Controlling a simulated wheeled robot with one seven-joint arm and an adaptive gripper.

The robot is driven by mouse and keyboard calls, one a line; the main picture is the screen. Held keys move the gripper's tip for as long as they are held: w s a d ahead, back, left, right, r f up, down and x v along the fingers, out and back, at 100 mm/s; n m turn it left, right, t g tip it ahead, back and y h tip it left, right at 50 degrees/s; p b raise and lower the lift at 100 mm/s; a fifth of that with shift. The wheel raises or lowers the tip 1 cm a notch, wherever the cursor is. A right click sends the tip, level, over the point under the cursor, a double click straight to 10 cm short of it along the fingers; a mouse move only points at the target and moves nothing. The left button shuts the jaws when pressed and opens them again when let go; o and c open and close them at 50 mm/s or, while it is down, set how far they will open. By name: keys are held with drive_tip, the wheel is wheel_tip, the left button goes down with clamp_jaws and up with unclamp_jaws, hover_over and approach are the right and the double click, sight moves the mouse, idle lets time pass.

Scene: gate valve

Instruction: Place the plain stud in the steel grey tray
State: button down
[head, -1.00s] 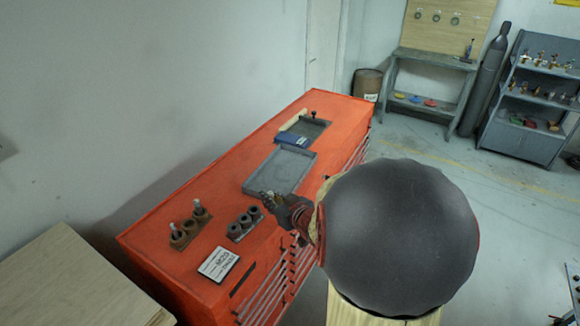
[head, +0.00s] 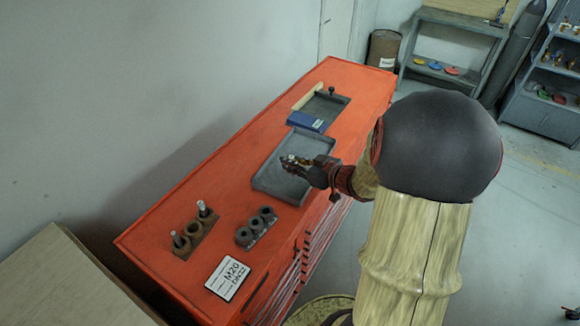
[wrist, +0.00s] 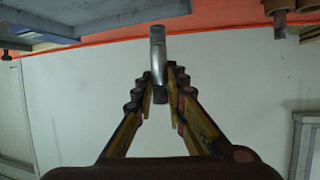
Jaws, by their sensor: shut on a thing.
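The steel grey tray (head: 276,160) lies on the red cabinet top; it also shows at the top of the wrist view (wrist: 95,17). My gripper (head: 299,164) is above the tray, towards its right side. In the wrist view my gripper (wrist: 158,88) is shut on a plain, smooth silver stud (wrist: 158,55), which sticks out past the fingertips. In the head view the stud is small and partly hidden by the fingers. I cannot tell how high it is over the tray floor.
The red cabinet top (head: 150,240) also bears a holder with two upright studs (head: 190,235), a rack of dark rings (head: 256,227) and an M20 card (head: 228,277). Behind the tray are a blue box (head: 305,121) and a dark tray (head: 335,103).

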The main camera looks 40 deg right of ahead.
drive_tip(key=shift+w+d+f+b, duration=0.45)
drive_tip(key=shift+w+d+f, duration=0.2)
drive_tip(key=shift+w+f, duration=0.8)
drive_tip(key=shift+w+d+f+b, duration=0.5)
drive_tip(key=shift+w+d+f, duration=0.35)
drive_tip(key=shift+f, duration=1.15)
drive_tip(key=shift+w+d+f+b, duration=0.5)
drive_tip(key=shift+w+f, duration=0.8)
drive_tip(key=shift+f, duration=0.4)
drive_tip(key=shift+f, duration=0.1)
drive_tip(key=shift+f, duration=0.1)
drive_tip(key=c, duration=1.8)
unclamp_jaws()
